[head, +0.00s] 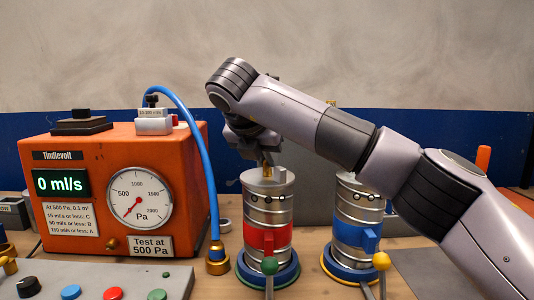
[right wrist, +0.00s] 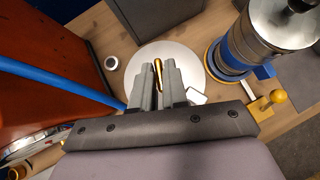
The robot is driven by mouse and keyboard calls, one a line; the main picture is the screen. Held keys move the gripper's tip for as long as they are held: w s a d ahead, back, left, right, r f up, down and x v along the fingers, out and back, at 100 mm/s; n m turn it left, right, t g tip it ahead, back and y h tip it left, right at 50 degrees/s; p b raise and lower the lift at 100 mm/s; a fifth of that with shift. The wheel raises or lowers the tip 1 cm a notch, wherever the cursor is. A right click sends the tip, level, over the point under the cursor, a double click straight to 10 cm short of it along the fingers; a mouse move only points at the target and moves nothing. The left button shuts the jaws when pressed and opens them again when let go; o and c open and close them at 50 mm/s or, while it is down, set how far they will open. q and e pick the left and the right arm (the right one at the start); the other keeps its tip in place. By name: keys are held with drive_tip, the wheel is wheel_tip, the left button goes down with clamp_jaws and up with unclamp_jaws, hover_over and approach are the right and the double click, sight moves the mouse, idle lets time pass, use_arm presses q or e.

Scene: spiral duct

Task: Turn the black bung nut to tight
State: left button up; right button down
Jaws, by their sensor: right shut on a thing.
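My right gripper (head: 264,152) is over the silver can with a red band (head: 268,212), its fingers pointing down. In the right wrist view the fingers (right wrist: 158,76) are shut on a slim brass piece (right wrist: 157,70), above the can's round silver lid (right wrist: 188,62). In the head view the brass piece (head: 266,171) stands upright at the lid. I cannot make out a black nut at the fingers; the gripper hides part of the lid. A small black knob (head: 151,100) sits on a white block on the orange tester. My left gripper is not in view.
The orange tester (head: 110,165) with dial and "0 ml/s" display stands left. A blue hose (head: 208,160) runs from its top to a brass end. A blue-banded can (head: 356,238) stands close on the right. Green (head: 269,265) and yellow-knobbed (head: 382,261) levers stand in front.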

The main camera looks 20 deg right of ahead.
drive_tip(key=shift+a+r+m+g+h, duration=0.15)
drive_tip(key=shift+m+g+h, duration=0.2)
drive_tip(key=shift+m, duration=0.25)
drive_tip(key=shift+p, duration=0.35)
drive_tip(key=c, duration=1.2)
unclamp_jaws()
drive_tip(key=v, duration=0.7)
drive_tip(key=shift+b, duration=0.35)
